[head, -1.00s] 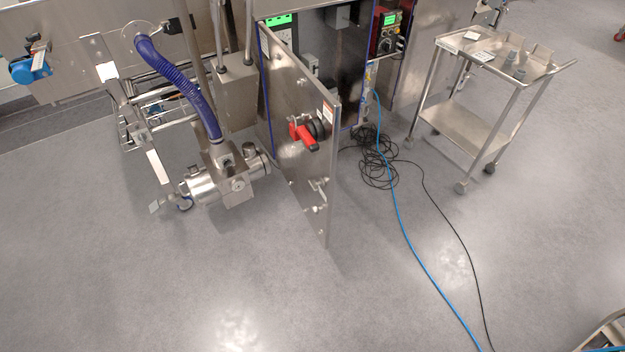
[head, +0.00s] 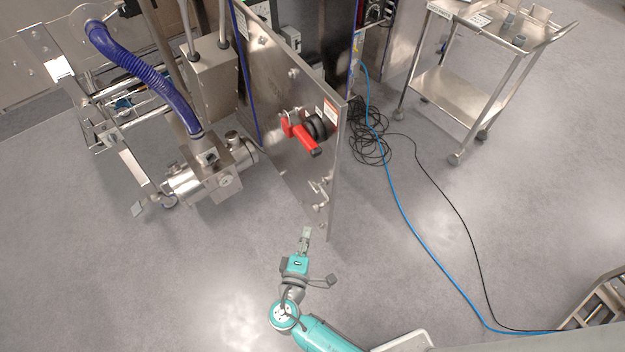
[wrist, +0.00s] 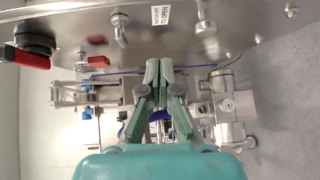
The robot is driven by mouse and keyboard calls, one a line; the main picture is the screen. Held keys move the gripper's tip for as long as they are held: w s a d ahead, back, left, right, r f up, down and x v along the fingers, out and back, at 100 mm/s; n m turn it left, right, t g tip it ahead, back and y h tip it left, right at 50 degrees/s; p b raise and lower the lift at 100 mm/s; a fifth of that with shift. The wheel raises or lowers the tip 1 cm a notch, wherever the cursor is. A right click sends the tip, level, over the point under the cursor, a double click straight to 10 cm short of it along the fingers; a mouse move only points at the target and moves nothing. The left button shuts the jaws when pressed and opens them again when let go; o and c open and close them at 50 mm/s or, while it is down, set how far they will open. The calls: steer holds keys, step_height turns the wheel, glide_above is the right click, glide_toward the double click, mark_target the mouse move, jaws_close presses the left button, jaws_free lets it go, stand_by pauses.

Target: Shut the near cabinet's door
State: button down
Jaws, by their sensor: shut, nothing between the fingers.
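The near cabinet's door (head: 283,112) stands wide open, swung out toward me, with a red handle (head: 305,138) and black knob on its face. The cabinet's dark interior (head: 318,35) shows behind it. My gripper (head: 307,233) is shut and empty, by the lower free edge of the door, on its handle side; I cannot tell whether it touches. In the wrist view the shut fingertips (wrist: 159,66) point past the door panel (wrist: 190,35), which runs across the top with the red handle (wrist: 28,57) at the left.
A steel pump unit with a blue hose (head: 150,75) stands left of the door. A steel trolley (head: 455,95) is at the upper right. Coiled black cable (head: 370,140) and a blue cable (head: 400,205) lie on the floor right of the door. The floor at front left is clear.

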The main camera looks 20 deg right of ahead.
steer(key=w+a+r, duration=0.2)
glide_toward(317, 177)
steer(key=w, duration=0.2)
steer(key=shift+w+d+f+t+h, duration=0.2)
steer(key=shift+w+d, duration=0.2)
steer(key=shift+d, duration=0.15)
steer(key=shift+w+d+f+t+h, duration=0.1)
steer(key=shift+w+d+f+h, duration=0.1)
steer(key=shift+w+d, duration=0.3)
steer(key=shift+d, duration=0.7)
steer(key=shift+d, duration=0.1)
